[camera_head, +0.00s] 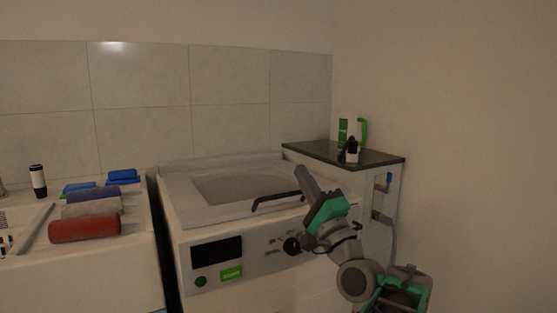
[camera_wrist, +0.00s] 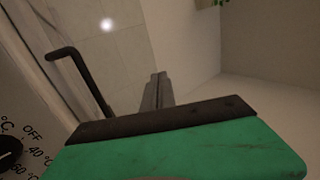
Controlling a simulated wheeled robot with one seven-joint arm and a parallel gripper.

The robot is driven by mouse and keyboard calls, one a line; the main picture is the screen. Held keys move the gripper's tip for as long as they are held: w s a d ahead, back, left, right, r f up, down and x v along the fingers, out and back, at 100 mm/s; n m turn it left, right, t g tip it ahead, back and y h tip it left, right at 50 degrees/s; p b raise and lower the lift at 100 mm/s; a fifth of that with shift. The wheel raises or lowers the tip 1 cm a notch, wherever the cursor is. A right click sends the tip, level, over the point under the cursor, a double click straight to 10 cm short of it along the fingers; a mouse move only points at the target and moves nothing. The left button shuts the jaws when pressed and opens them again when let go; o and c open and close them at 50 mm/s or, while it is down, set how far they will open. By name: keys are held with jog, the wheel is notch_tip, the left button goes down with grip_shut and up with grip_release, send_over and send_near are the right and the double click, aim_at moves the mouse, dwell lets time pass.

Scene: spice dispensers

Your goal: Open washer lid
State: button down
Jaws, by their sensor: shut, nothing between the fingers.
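The washer (camera_head: 250,262) is a white machine with a control panel on its front. Its lid (camera_head: 235,187) has a grey window and lies flat on top, looking shut. A dark bar handle (camera_head: 272,198) runs along the lid's front edge; it also shows at the left in the wrist view (camera_wrist: 66,53). My gripper (camera_head: 300,170) is shut and empty, its tips raised by the right end of the handle. In the wrist view its fingers (camera_wrist: 157,90) are together, to the right of the handle and apart from it. The handle's right end is partly hidden.
A dark-topped cabinet (camera_head: 345,154) with a white and green bottle (camera_head: 345,131) and a small dark bottle (camera_head: 352,150) stands right of the washer. Rolled towels (camera_head: 85,228) lie on a white counter at left. A tiled wall (camera_head: 140,75) is behind.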

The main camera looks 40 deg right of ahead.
jog(key=x, duration=1.3)
jog(key=shift+w+r, duration=0.25)
jog(key=shift+w, duration=0.1)
jog(key=shift+f, duration=0.15)
dwell(0.7)
